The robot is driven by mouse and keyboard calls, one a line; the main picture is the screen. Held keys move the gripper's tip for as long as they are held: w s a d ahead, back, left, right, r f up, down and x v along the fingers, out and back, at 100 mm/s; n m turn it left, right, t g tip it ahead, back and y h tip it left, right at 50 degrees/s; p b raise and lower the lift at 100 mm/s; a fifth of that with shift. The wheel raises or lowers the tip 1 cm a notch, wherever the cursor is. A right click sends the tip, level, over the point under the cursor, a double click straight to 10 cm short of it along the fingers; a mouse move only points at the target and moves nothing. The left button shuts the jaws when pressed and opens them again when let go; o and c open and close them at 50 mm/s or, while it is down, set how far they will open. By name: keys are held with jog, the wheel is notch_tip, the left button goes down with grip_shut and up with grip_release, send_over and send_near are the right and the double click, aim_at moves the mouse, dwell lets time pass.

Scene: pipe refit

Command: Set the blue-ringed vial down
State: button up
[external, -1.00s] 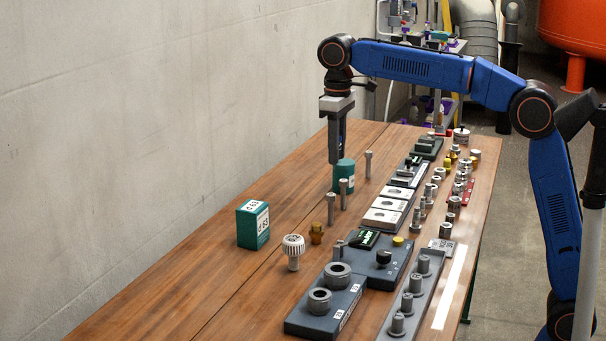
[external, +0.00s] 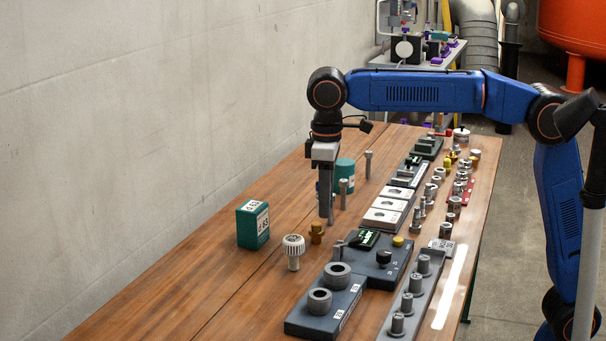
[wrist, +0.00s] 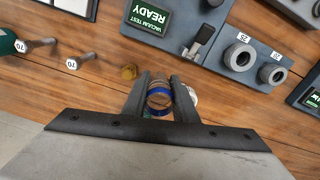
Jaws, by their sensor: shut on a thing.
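My gripper (external: 326,212) is low over the wooden table in the external view, close to a small brass fitting (external: 317,233). In the wrist view my gripper (wrist: 161,86) is shut on the blue-ringed vial (wrist: 158,99), whose round end and blue band show between the two fingers. In the external view I cannot make out the vial apart from the fingers. Whether its lower end touches the table is not clear.
A white knurled knob (external: 293,247) stands near, left of the grey block with two rings (external: 320,318). Upright pins (external: 343,190) and a teal cylinder (external: 345,172) are behind. A teal box (external: 253,224) stands left.

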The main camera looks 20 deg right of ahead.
aim_at(324, 257)
notch_tip(324, 257, down, 11)
jog(key=shift+r, duration=0.15)
dwell(0.4)
jog(key=o, duration=1)
notch_tip(324, 257, up, 12)
jog(key=shift+f, duration=0.1)
